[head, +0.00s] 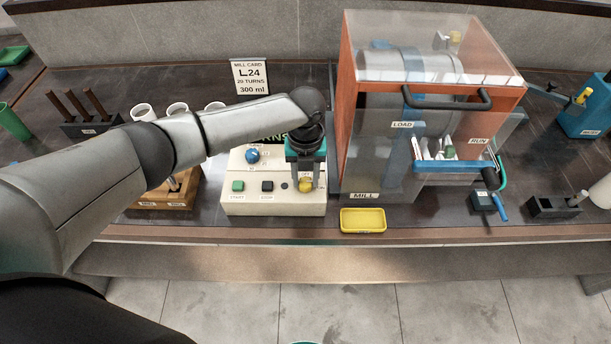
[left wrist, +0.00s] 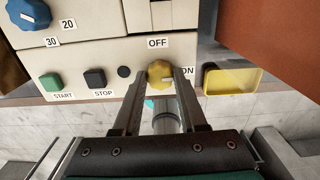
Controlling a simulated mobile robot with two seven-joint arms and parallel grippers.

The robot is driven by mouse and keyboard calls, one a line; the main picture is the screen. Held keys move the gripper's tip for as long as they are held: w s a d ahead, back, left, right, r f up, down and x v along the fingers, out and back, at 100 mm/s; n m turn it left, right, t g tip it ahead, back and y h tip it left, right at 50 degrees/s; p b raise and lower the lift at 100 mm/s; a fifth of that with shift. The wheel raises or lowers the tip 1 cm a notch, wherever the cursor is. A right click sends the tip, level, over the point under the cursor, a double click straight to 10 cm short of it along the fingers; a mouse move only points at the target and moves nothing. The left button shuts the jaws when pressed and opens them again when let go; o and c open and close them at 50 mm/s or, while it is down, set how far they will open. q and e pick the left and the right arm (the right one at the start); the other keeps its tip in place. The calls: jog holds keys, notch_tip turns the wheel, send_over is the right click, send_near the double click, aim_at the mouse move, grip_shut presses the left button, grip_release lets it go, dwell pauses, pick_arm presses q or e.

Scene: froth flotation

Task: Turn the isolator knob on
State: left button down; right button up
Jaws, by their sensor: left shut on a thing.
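The yellow isolator knob (head: 305,184) sits at the lower right of the cream control box (head: 262,209). In the left wrist view the knob (left wrist: 160,74) lies between the OFF label (left wrist: 157,43) above it and the ON label (left wrist: 187,71) to its right. A pale mark on the knob points right, towards ON. My left gripper (head: 305,180) reaches down over the box and is shut on the knob, one finger on each side; it also shows in the left wrist view (left wrist: 160,80). The fingers hide parts of the knob's sides. My right gripper does not show.
A green START button (head: 238,186), a black STOP button (head: 267,186) and a blue dial (head: 252,155) are on the same box. The mill (head: 380,187) stands close on the right. A yellow tray (head: 363,220) lies at the table's front edge. My left arm covers the left side.

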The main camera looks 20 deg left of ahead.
aim_at(306, 181)
pick_arm(q)
jog(key=shift+c, duration=2.2)
grip_release()
jog(key=shift+r, duration=0.1)
notch_tip(306, 181, up, 15)
